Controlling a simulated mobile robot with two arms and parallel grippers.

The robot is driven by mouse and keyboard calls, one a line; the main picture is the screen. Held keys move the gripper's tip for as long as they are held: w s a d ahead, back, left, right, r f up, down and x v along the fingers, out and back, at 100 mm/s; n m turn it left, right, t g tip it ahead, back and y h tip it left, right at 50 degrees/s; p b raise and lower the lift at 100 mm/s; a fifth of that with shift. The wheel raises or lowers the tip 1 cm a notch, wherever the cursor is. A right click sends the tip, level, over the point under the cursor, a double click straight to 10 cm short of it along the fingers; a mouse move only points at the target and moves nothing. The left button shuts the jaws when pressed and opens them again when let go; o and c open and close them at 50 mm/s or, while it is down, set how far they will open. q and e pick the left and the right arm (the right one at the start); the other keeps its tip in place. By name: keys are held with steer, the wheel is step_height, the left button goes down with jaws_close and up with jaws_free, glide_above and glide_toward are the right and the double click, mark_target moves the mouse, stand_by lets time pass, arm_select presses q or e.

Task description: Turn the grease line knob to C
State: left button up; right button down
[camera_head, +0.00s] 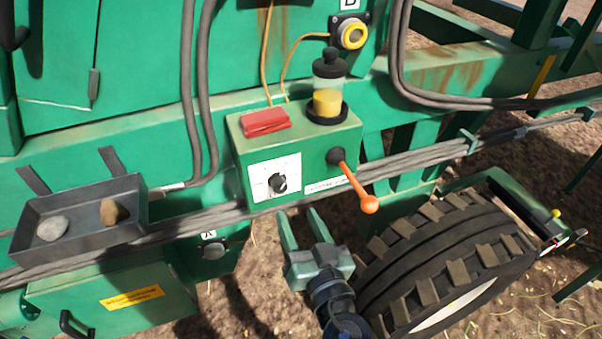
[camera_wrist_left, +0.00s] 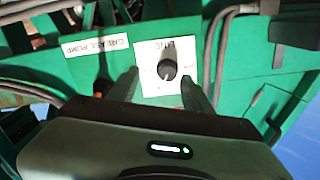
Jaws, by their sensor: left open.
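The small black knob (camera_head: 278,183) sits on a white dial plate (camera_head: 262,168) on the front of a green box (camera_head: 237,150). The dial's letters are too small to read, so I cannot tell where the knob points. My left gripper (camera_head: 302,220) is open and empty, below and to the right of the knob and apart from it. In the left wrist view the knob (camera_wrist_left: 167,71) shows beyond the two fingers (camera_wrist_left: 160,90), between their lines. My right gripper is not in view.
An orange-tipped lever (camera_head: 358,190) sticks out right of the dial. A grease jar (camera_head: 328,92) and a red block (camera_head: 265,121) are on the box top. Grey hoses (camera_head: 400,161) run beside it. A tyre (camera_head: 440,260) stands at lower right. A tray with stones (camera_head: 80,238) is at left.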

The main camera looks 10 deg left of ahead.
mark_target(281, 188)
arm_select(q)
steer(key=shift+n, duration=0.4)
steer(key=w+a+p, duration=0.1)
steer(key=w+a+r+p, duration=0.1)
steer(key=w+a, duration=0.1)
steer(key=w+a+r+p, duration=0.1)
steer(key=w, duration=0.1)
steer(key=shift+w+a+p, duration=0.15)
steer(key=shift+a+p, duration=0.1)
steer(key=shift+p, duration=0.05)
steer(key=shift+w+a+f, duration=0.1)
steer(key=shift+w+a, duration=0.15)
steer(key=shift+w, duration=0.05)
jaws_close()
